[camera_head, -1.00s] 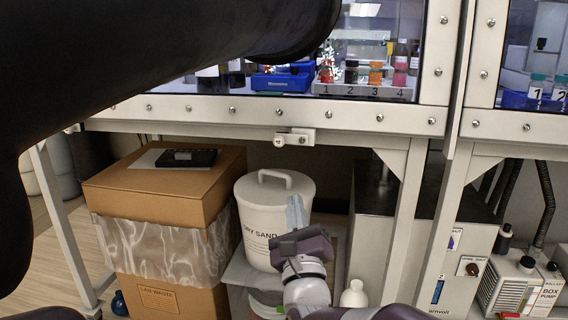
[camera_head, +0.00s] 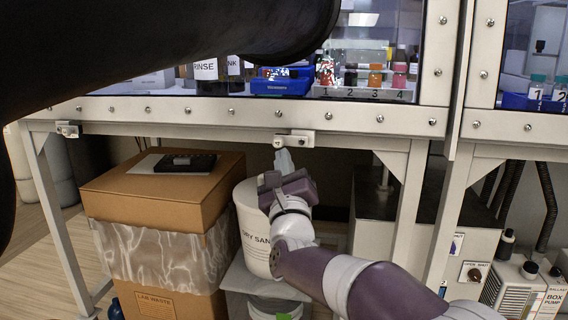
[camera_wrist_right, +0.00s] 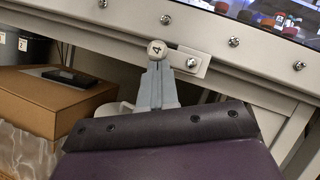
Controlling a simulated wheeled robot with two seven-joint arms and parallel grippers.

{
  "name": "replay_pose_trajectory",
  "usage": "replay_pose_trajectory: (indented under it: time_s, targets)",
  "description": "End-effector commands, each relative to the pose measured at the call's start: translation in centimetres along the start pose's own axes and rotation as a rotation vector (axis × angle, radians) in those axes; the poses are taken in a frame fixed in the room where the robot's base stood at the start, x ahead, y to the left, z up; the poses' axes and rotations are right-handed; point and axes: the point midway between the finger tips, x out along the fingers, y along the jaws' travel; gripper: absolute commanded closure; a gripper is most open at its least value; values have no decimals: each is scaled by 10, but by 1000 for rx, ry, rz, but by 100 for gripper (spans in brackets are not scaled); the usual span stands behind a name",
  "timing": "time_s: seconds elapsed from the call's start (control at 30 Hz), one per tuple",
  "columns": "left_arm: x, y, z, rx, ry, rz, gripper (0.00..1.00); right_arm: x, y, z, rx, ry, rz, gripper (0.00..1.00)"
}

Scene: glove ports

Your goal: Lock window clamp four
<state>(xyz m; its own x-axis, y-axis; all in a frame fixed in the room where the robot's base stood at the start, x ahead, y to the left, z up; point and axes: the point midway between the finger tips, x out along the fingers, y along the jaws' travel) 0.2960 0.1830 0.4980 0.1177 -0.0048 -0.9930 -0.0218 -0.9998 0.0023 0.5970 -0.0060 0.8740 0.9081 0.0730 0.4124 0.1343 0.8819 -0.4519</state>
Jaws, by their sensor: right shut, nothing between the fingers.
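Window clamp four (camera_head: 294,138) is a pale plate with a round end, fixed to the lower frame rail of the glove box. In the right wrist view, the clamp (camera_wrist_right: 193,63) has a white round knob marked 4 at its left end. My right gripper (camera_head: 283,154) is shut and empty, pointing up just below the clamp's left part. In the right wrist view, its fingertips (camera_wrist_right: 158,66) are just below the knob, overlapping its lower edge; I cannot tell whether they touch. My left gripper is out of view.
Another clamp (camera_head: 67,129) sits at the rail's left end. Below the rail stand a cardboard box (camera_head: 160,200) with a dark device (camera_head: 185,162) on top and a white sand bucket (camera_head: 250,225). Table legs (camera_head: 408,205) stand to the right. My dark arm covers the upper left.

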Motion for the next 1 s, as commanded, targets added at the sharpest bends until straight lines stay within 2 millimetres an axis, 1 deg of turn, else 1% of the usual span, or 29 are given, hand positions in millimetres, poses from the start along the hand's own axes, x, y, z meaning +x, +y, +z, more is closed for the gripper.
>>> replay_pose_trajectory:
  time_s: [0.73, 0.87, 1.0]
  targets:
    - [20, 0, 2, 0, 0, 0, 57, 2, 3, 3, 101, -1, -66, 100]
    - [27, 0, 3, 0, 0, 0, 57, 2, 4, 3, 137, -2, -90, 100]
    - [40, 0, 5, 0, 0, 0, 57, 3, 6, 5, 203, -2, -132, 100]
